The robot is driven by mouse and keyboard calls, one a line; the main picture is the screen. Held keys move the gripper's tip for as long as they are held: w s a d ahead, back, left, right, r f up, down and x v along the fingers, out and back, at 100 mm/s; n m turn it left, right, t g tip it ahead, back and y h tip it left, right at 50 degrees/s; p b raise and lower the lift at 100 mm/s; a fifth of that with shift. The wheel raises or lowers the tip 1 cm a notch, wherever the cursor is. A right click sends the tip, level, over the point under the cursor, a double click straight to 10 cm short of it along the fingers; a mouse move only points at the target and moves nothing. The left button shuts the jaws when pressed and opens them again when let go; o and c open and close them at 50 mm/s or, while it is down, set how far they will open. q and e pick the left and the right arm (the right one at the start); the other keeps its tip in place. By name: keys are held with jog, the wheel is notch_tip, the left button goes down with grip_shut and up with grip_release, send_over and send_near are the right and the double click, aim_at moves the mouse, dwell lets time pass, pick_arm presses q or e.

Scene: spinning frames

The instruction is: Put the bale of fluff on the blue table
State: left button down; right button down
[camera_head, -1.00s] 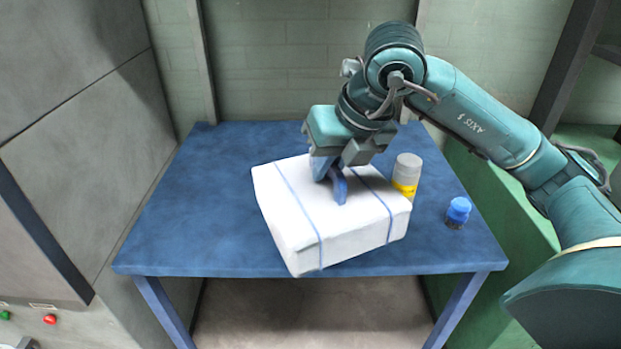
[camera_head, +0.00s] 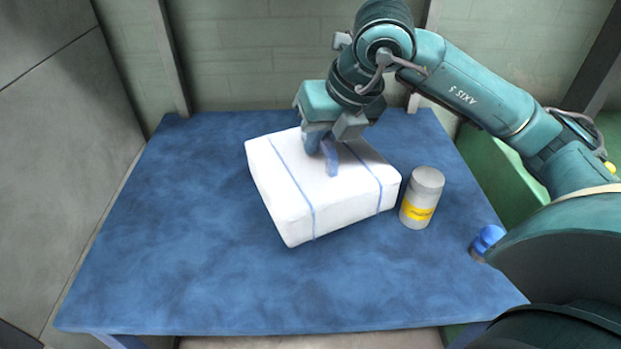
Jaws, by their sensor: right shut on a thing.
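The bale of fluff (camera_head: 295,200) is a white block with two blue straps, in the middle of the head view. It is over the blue table (camera_head: 190,270); whether its underside touches the tabletop I cannot tell for sure. My right gripper (camera_head: 322,158) comes down from above, its blue fingers at the top of the bale between the straps. It is shut on the bale, and the fingertips are partly hidden. My left gripper is not in view.
A grey canister with a yellow label (camera_head: 421,198) stands close to the right of the bale. A small blue-capped bottle (camera_head: 486,241) is near the table's right edge, partly beside my arm. The left and front of the table are clear. Walls stand behind and at left.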

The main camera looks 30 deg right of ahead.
aim_at(318, 158)
notch_tip(318, 158, down, 3)
jog(key=shift+s, duration=0.1)
jog(key=shift+f, duration=2.25)
jog(key=c, duration=1.5)
grip_release()
jog(key=shift+c, duration=0.2)
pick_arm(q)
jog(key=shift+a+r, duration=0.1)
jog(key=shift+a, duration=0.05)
pick_arm(e)
jog(key=shift+r, duration=0.1)
jog(key=v, duration=1.1)
jog(key=shift+p, duration=0.3)
jog(key=shift+s+d+r, duration=0.1)
jog(key=shift+s+r, duration=0.1)
jog(key=shift+r, duration=0.15)
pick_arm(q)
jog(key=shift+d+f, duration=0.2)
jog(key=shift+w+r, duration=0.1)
